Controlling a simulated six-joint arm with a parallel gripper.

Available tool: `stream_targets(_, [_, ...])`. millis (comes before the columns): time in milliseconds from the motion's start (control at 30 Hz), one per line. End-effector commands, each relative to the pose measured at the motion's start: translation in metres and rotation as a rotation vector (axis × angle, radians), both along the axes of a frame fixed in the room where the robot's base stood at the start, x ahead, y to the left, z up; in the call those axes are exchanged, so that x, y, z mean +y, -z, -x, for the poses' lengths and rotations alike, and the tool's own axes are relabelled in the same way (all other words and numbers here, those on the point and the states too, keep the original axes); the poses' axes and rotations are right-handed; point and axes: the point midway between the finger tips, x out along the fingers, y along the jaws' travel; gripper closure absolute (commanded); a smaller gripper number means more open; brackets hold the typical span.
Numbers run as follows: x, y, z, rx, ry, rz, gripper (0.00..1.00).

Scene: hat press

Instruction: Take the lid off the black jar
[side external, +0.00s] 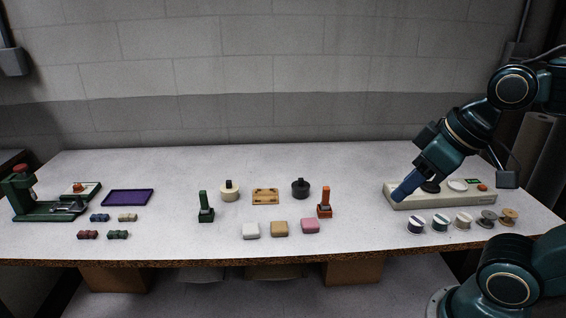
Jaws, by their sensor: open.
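The black jar (300,191) stands upright near the middle of the table. It is round and dark, with a small knob on its top; at this size I cannot make out the seam between lid and jar. My gripper (402,192) is at the right, well apart from the black jar, in front of the left part of a beige device. Its blue fingers point down and to the left, and it is open. I see nothing held in it.
A beige device (470,199) stands at the right, with several spools (440,224) before it. An orange-red stamp (324,204) stands close to the jar's front right. A wooden block (265,197) and a cream jar (229,194) lie left. Pads (280,229) lie in front.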

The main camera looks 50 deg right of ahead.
Motion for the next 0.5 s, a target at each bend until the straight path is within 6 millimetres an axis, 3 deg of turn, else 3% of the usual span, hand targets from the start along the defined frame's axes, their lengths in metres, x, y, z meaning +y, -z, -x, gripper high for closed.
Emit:
stream_targets(267, [-0.001,-0.013,-0.024,0.021,-0.044,0.013,0.58])
stream_targets(500, [-0.006,-0.03,-0.07,0.054,-0.131,0.033,0.58])
